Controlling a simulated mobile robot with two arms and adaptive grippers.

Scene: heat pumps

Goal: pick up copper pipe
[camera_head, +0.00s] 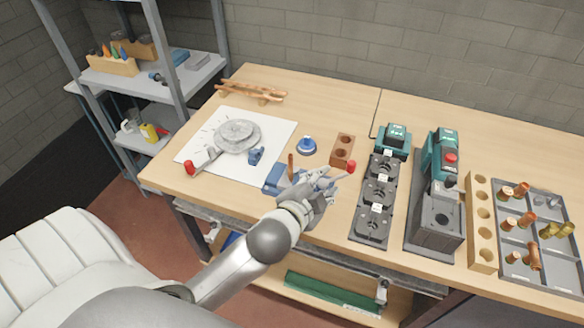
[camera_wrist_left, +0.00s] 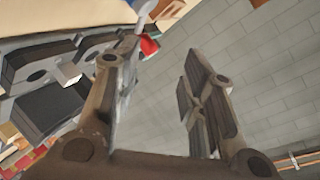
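A short copper-coloured pipe (camera_head: 291,166) stands upright at a blue vise-like tool (camera_head: 275,178) near the table's front edge. Longer copper pipes (camera_head: 252,91) lie on a rack at the back left. My left gripper (camera_head: 338,178) is over the front of the table, just right of the blue tool, and partly covers it. In the left wrist view the left gripper's two fingers (camera_wrist_left: 160,85) are apart with nothing between them. My right gripper is not in view.
A white sheet (camera_head: 268,127) holds a grey round part (camera_head: 237,134). Red-tipped tools (camera_head: 351,166) lie near my gripper. A drilled wooden block (camera_head: 342,149), black fixtures (camera_head: 378,190), a green machine (camera_head: 440,155) and a grey tray (camera_head: 540,268) of copper fittings crowd the right.

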